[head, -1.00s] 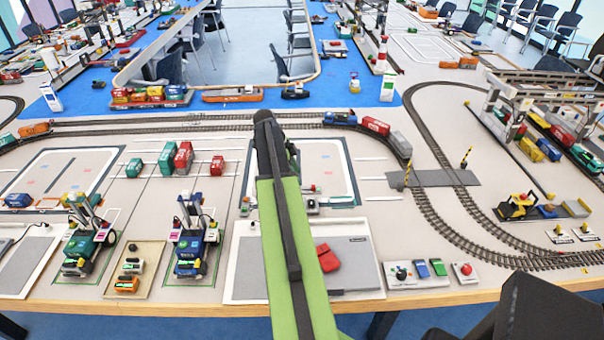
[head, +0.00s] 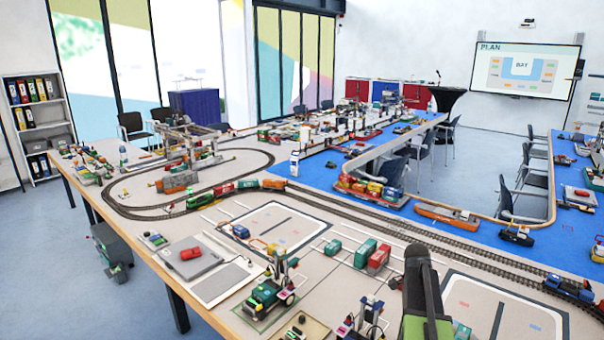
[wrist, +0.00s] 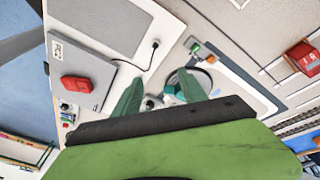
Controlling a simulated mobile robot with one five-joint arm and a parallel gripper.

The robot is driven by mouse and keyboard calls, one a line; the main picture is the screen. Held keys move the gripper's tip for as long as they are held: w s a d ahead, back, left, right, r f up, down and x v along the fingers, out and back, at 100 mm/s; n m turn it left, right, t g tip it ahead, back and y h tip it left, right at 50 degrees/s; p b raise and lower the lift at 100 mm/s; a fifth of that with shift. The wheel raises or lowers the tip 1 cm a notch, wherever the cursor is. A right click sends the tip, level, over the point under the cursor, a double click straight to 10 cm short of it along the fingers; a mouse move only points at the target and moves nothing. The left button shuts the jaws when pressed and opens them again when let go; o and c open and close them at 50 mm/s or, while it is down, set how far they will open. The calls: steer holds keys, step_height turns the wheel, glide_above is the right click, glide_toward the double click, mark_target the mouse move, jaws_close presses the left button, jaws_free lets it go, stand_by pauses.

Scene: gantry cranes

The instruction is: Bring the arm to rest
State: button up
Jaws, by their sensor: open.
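My green and black arm (head: 428,300) rises from the lower edge of the head view, right of centre, over the model table (head: 300,225). The fingers of my gripper are not clear there. In the wrist view my gripper (wrist: 158,92) has two green fingers spread apart, with nothing held between them.
Tracks (head: 390,225) cross the table, with a train (head: 235,190) on them. Crane vehicles (head: 265,290) stand left of my arm. A cabled plug (wrist: 155,44) shows above the fingers. Open floor (head: 60,270) lies left.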

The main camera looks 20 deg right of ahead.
steer(key=a+n+t+y, duration=0.2)
steer(key=a+n, duration=1.7)
steer(key=a, duration=1.9)
steer(key=shift+w+a+f+n, duration=0.15)
steer(key=shift+w+f+n, duration=0.05)
steer(key=shift+f+n, duration=0.2)
steer(key=shift+c, duration=0.2)
